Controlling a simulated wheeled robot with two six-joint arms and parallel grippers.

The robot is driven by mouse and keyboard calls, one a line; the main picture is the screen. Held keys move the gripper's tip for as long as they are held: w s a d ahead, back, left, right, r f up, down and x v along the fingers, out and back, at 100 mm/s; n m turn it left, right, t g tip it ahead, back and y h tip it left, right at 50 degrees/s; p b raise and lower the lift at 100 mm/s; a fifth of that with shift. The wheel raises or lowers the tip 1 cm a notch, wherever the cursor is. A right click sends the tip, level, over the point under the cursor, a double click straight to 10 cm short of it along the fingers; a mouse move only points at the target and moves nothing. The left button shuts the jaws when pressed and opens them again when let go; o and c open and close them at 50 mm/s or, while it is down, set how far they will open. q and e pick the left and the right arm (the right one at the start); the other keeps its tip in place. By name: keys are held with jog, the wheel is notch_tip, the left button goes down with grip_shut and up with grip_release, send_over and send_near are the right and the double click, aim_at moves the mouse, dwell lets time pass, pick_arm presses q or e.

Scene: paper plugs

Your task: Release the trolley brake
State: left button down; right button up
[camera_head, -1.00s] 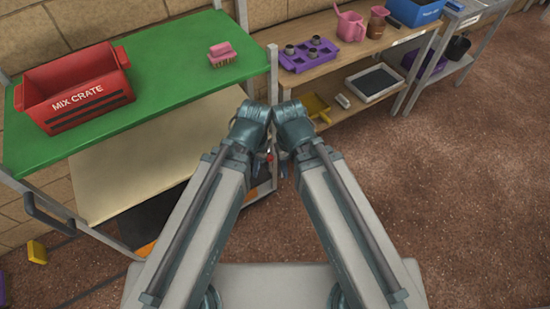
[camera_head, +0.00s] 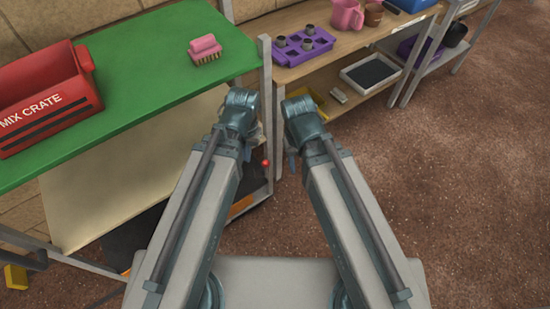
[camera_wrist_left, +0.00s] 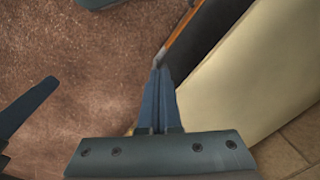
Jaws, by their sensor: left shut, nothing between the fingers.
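The trolley has a green top (camera_head: 150,75) and a lower shelf with a pale board (camera_head: 110,190) leaning at it. A small red knob (camera_head: 265,162), which looks like the brake lever's end, shows by the trolley's right front leg. My left gripper is mostly hidden behind its own wrist in the head view, just left of the knob. In the left wrist view my left gripper (camera_wrist_left: 159,75) is shut and empty, its tips near the shelf's orange edge (camera_wrist_left: 178,32). My right gripper (camera_head: 291,162) hangs right of the knob; its fingers are too hidden to judge.
A red mix crate (camera_head: 45,100) and a pink brush (camera_head: 205,49) stand on the green top. A wooden shelf unit (camera_head: 350,42) with a purple tray (camera_head: 304,46) stands right of the trolley. The brown floor (camera_head: 440,180) at the right is clear.

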pick_arm(q)
jog(key=w+a+f+b, duration=0.2)
jog(key=w+f+b, duration=0.4)
jog(key=f+b, duration=0.4)
jog(key=w+d+f+m, duration=0.1)
jog(key=w+d+m, duration=0.8)
jog(key=d, duration=0.4)
jog(key=shift+d+f+m, duration=0.25)
jog(key=shift+d+m, duration=0.05)
jog(key=shift+m, duration=0.4)
jog(key=shift+w+f+b, duration=0.1)
jog(key=shift+f+b, duration=0.05)
jog(key=shift+b, duration=0.15)
